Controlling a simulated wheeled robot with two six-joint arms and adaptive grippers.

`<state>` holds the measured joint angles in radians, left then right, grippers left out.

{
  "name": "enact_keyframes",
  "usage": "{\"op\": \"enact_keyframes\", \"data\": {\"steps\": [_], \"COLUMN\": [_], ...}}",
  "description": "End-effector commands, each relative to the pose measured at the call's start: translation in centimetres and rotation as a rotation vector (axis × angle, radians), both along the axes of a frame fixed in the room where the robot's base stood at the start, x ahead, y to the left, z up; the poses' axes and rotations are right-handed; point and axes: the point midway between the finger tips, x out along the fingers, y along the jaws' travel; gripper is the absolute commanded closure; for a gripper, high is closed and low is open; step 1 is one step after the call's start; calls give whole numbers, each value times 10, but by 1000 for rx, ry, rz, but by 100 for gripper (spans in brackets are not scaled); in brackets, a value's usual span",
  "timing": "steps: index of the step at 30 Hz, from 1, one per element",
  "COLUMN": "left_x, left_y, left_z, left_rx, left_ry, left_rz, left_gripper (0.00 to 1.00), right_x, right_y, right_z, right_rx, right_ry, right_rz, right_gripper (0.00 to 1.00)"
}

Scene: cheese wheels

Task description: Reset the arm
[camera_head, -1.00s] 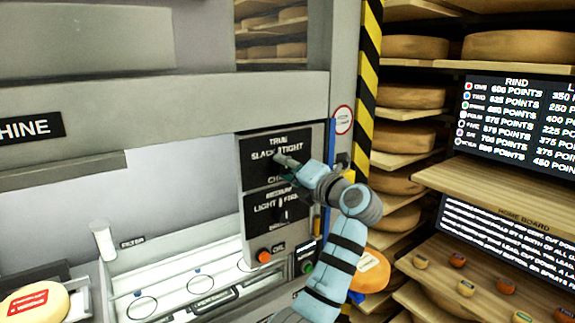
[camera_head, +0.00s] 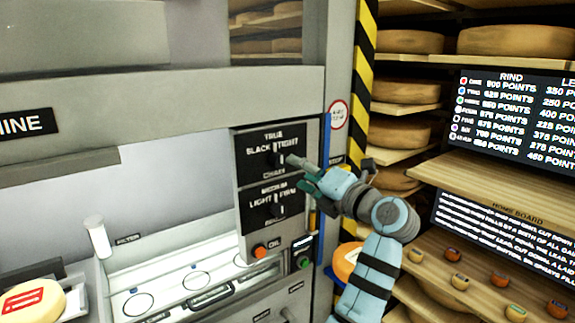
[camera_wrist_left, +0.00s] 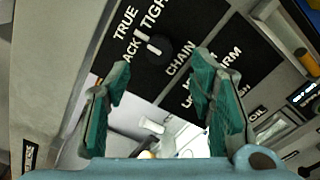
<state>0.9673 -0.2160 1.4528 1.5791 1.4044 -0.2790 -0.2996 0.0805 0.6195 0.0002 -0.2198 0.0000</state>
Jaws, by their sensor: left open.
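My left arm (camera_head: 378,255) comes up from the bottom right in the head view. Its gripper (camera_head: 301,173) is beside the dark control panel (camera_head: 250,175), to the right of the upper knob (camera_head: 278,159). In the left wrist view the teal-padded fingers (camera_wrist_left: 160,88) are spread apart with nothing between them. The upper knob (camera_wrist_left: 157,47) shows beyond them, apart from both fingers. My right gripper is not in view.
An orange button (camera_head: 260,252) and a green button (camera_head: 304,263) sit low on the panel. Shelves of cheese wheels (camera_head: 405,90) and small cheeses on a board (camera_head: 480,275) stand at right. A labelled cheese (camera_head: 32,302) lies at bottom left.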

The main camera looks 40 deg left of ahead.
Motion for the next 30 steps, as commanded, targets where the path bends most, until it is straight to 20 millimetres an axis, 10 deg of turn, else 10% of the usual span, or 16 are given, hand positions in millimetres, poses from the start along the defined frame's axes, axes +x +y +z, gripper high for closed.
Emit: {"op": "enact_keyframes", "data": {"steps": [6, 23, 27, 30], "left_x": [-11, -10, 9, 65], "left_y": [-38, -42, -57, -112], "left_z": [0, 2, 50, 62], "left_rx": [-1, 7, 253, 735], "left_ry": [0, -12, -61, 98], "left_rz": [-2, -9, -84, -236], "left_gripper": [50, 50, 50, 50], "right_x": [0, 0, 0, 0], "right_y": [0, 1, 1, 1], "right_z": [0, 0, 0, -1], "right_rx": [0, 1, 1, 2], "right_ry": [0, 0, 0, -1], "right_rz": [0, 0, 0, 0], "right_gripper": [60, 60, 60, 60]}}
